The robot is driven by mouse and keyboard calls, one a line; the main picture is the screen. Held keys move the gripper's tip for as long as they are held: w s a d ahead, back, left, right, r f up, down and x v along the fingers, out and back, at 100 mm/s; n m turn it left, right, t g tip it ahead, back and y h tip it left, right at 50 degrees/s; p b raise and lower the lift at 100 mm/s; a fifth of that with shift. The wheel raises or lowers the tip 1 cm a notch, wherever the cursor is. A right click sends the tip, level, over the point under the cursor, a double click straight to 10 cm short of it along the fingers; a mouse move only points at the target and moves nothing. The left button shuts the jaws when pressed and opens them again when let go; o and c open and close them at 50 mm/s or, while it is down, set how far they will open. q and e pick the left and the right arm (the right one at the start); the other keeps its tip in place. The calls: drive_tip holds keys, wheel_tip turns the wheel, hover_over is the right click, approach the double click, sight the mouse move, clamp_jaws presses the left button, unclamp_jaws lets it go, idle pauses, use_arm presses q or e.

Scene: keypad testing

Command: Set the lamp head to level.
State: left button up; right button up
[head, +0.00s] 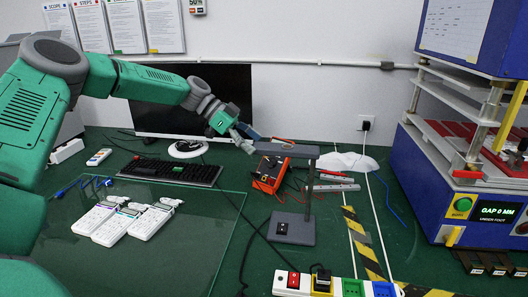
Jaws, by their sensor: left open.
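The desk lamp has a flat grey base (292,228) on the green bench and an upright dark post (310,190). Its long, slim grey lamp head (288,149) reaches left from the top of the post and looks close to horizontal. Any small tilt is hard to judge from here. My left gripper (246,138) is open at the left end of the lamp head. Its fingers overlap that end in the picture, and I cannot tell whether they touch it. My right gripper is not in view.
A red-orange meter (269,174) with leads sits behind the lamp. A monitor (190,98) and keyboard (171,171) stand left. White keypads (121,220) lie on a glass mat. A switch strip (335,287) lies in front; a blue press (460,215) stands right.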

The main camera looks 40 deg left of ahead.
use_arm(q)
drive_tip(key=v, duration=0.7)
drive_tip(key=shift+a+f, duration=0.2)
drive_tip(key=shift+w, duration=0.1)
drive_tip(key=shift+d, duration=0.15)
drive_tip(key=shift+r, duration=0.1)
